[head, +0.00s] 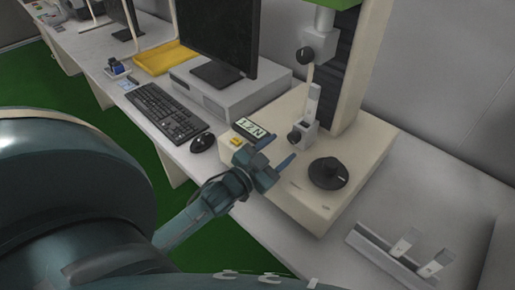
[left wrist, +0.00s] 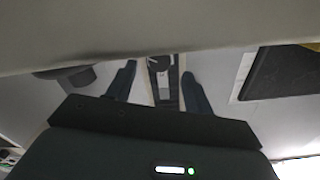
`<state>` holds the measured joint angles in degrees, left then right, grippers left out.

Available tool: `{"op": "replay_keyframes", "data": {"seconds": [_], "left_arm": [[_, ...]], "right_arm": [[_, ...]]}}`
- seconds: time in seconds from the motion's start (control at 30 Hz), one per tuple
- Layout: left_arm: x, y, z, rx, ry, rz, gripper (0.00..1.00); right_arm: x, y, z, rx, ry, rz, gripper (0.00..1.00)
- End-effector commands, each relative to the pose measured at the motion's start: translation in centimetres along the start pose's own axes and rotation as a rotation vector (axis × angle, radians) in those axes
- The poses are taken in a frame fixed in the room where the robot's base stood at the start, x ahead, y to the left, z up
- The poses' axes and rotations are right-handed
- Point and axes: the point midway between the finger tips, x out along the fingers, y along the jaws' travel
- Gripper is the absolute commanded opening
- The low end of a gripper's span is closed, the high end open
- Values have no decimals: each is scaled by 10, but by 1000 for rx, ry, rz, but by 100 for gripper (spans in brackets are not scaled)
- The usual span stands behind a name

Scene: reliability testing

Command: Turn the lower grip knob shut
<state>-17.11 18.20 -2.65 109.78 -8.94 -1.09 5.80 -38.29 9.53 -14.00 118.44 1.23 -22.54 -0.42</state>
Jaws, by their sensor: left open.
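The testing machine (head: 285,190) is cream with a dark column. Its lower grip (head: 309,125) stands on the base and has a small black knob (head: 296,137) on its left side. A light flat piece (head: 314,98) rises from this grip. My left gripper (head: 276,152) is open and empty, in front of the lower grip, its fingers pointing toward it. In the left wrist view the open fingers (left wrist: 159,68) stand either side of a dark and light part, probably the lower grip; the knob's angle cannot be told. My right gripper is out of view.
A black dial (head: 328,173) sits on the base, right of my gripper. The upper grip's knob (head: 305,54) is above. A display (head: 250,129) and yellow button (head: 237,141) are left. A mouse (head: 202,142), keyboard (head: 166,112) and specimen rack (head: 385,256) lie on the table.

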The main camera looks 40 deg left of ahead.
Motion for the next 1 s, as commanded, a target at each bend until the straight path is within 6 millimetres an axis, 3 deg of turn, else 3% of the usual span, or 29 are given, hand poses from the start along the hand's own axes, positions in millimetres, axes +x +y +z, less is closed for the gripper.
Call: {"op": "replay_keyframes", "data": {"seconds": [0.2,0.4,0.6,1.0], "left_arm": [[-50,1,2,0,-4,1,52],[-79,1,1,-1,-4,0,52],[-91,0,0,0,0,-1,52],[-92,0,0,0,-1,0,52]], "right_arm": [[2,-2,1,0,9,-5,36],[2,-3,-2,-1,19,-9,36],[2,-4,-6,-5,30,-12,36],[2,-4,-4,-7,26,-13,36]]}}
